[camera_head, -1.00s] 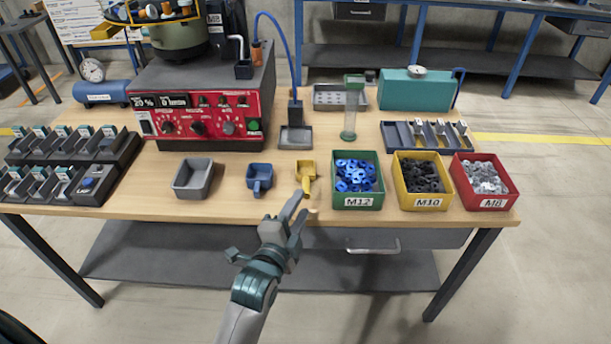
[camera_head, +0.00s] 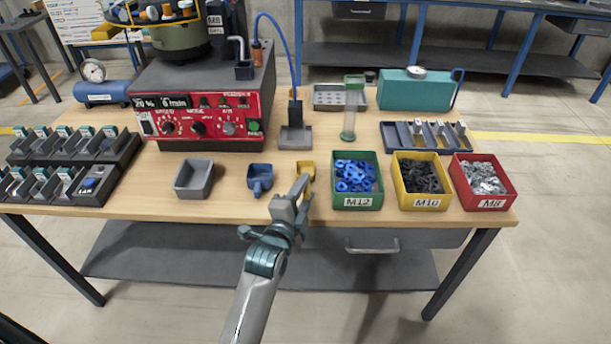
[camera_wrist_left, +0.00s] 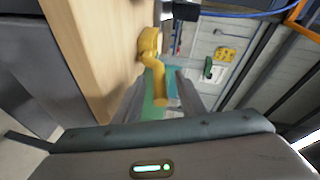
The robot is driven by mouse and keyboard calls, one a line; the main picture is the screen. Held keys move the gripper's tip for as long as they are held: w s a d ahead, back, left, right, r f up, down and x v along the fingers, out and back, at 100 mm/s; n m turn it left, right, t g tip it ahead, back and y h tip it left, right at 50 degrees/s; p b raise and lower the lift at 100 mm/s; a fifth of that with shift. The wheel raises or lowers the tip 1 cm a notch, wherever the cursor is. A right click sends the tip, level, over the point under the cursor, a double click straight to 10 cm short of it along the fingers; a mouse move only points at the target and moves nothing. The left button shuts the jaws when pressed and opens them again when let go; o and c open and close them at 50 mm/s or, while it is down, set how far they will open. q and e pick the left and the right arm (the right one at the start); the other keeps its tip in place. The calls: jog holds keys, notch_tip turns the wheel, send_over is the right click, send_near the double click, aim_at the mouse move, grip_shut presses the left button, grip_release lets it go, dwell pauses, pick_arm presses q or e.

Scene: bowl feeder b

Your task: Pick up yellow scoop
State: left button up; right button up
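The yellow scoop (camera_head: 306,168) stands near the table's front edge, between the blue scoop and the green bin; its handle is mostly hidden behind my left gripper in the head view. My left gripper (camera_head: 304,188) is at the scoop's handle side. In the left wrist view the yellow scoop (camera_wrist_left: 149,42) lies ahead, its handle reaching back between the two fingers (camera_wrist_left: 160,92). The fingers look open, with a gap visible at least on the handle's left. My right gripper is not in view.
A blue scoop (camera_head: 260,178) and a grey scoop or tray (camera_head: 194,179) stand to the left. The green M12 bin (camera_head: 357,202) is close on the right, then the yellow M10 bin (camera_head: 424,203) and red M8 bin (camera_head: 487,204). A red control box (camera_head: 200,118) stands behind.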

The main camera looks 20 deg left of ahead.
pick_arm(q)
jog(key=shift+w+f, duration=0.15)
jog(key=shift+w, duration=0.55)
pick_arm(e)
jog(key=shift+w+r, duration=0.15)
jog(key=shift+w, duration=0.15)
pick_arm(q)
jog(key=shift+c, duration=0.6)
grip_shut()
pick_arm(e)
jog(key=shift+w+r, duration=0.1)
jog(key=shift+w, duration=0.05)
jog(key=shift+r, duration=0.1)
